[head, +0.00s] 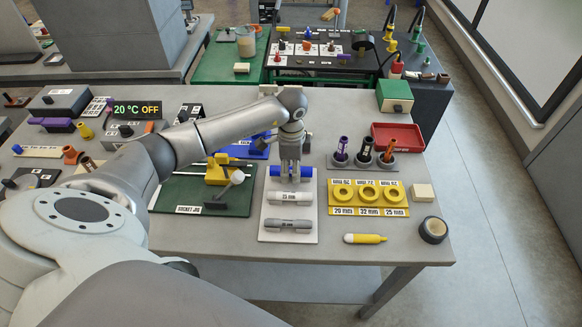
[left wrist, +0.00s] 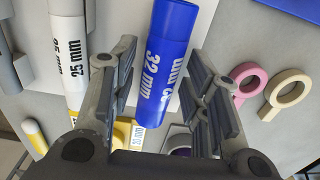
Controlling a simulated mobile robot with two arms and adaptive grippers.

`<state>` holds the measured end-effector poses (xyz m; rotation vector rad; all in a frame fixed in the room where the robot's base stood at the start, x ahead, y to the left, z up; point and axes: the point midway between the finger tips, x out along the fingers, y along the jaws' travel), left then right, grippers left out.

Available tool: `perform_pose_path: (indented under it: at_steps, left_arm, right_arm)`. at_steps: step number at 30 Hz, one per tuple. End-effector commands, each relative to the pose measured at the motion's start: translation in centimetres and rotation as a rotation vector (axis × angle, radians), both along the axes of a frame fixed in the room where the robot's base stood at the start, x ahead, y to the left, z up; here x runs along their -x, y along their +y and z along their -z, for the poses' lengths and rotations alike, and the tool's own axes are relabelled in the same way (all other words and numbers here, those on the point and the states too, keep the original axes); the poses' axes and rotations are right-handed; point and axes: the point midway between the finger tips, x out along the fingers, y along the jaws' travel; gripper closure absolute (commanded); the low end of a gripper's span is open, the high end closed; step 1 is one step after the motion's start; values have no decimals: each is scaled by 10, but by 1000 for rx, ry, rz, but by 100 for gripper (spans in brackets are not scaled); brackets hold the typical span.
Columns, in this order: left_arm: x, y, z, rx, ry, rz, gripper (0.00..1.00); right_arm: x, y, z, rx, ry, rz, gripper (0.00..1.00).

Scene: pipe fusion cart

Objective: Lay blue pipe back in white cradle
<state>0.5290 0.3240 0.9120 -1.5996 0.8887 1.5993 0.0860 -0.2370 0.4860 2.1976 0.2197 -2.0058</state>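The blue pipe (head: 276,171), marked 32 mm, lies across the far end of the white cradle board (head: 310,184) in the head view. In the left wrist view the blue pipe (left wrist: 168,50) runs between the two fingers. My left gripper (head: 290,166) points down over the middle of the pipe and hides part of it. Its fingers (left wrist: 163,60) stand apart, with a gap showing beside the pipe. The cradle's seat under the blue pipe is hidden. My right gripper is not in view.
A white 25 mm pipe (head: 289,197) and a grey pipe (head: 288,225) lie nearer on the board. A green jig board (head: 180,197) is left. Yellow rings (head: 369,193) and dark-based stands (head: 365,160) are right. A marker (head: 364,239) and tape roll (head: 433,230) lie near the front.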

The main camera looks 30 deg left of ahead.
Motion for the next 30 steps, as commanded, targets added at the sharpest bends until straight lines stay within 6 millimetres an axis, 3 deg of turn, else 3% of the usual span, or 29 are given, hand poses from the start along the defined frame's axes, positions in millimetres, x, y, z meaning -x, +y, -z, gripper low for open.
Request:
perform_pose_path:
  at_steps: [10,14,24,30]
  left_arm:
    - [0,0,-1,0,0,0,48]
    - [-1,0,-11,1,-2,0,48]
    - [-1,0,-80,0,-5,0,48]
    - [0,-1,-110,1,-2,0,48]
  right_arm:
    - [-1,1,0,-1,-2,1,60]
    - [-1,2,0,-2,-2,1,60]
    - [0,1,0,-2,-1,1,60]
    - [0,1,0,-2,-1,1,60]
